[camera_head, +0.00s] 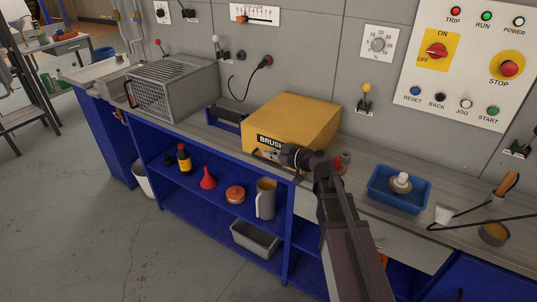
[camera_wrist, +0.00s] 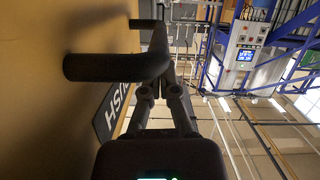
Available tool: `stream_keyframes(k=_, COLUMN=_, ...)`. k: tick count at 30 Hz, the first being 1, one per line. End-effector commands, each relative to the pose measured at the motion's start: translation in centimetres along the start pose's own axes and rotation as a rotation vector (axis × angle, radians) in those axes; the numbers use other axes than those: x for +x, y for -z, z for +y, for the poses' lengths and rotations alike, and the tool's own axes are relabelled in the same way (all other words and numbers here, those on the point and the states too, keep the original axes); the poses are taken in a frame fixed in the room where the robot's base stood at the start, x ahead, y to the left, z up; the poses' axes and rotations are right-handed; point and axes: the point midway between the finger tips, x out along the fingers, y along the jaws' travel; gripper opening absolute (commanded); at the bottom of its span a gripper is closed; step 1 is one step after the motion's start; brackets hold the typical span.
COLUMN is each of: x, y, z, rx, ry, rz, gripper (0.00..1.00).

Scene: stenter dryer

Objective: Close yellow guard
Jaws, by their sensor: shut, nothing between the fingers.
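The yellow guard (camera_head: 295,120) is a box-shaped cover with a black "BRUSH" label on its front, and it sits low over the bench in the head view. I cannot tell whether it is fully down. My gripper (camera_head: 287,155) is at its front right, beside the label. In the wrist view the yellow face (camera_wrist: 50,120) fills the left side, with a dark bar handle (camera_wrist: 105,66) standing out from it. My gripper (camera_wrist: 160,85) is shut and empty, its fingers close to the handle; contact is unclear. My arm hides part of the guard's front.
A grey vented box (camera_head: 172,88) stands left of the guard, and a blue tray (camera_head: 398,190) stands to its right. A control panel (camera_head: 465,65) and a yellow-knobbed lever (camera_head: 366,95) are on the wall behind. The floor (camera_head: 80,220) in front is clear.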

Motion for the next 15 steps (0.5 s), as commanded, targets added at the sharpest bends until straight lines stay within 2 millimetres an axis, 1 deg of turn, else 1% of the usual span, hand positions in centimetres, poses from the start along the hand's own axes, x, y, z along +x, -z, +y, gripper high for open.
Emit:
stream_keyframes(k=1, x=0.34, y=-0.78, z=-0.1, rx=-0.001, ry=0.002, rz=0.0, gripper=0.0)
stream_keyframes(k=4, x=0.66, y=-1.24, z=-0.24, rx=-0.001, ry=0.006, rz=0.0, gripper=0.0)
stream_keyframes(k=15, x=1.17, y=-1.72, z=-0.59, rx=-0.004, ry=0.013, rz=-0.002, gripper=0.0)
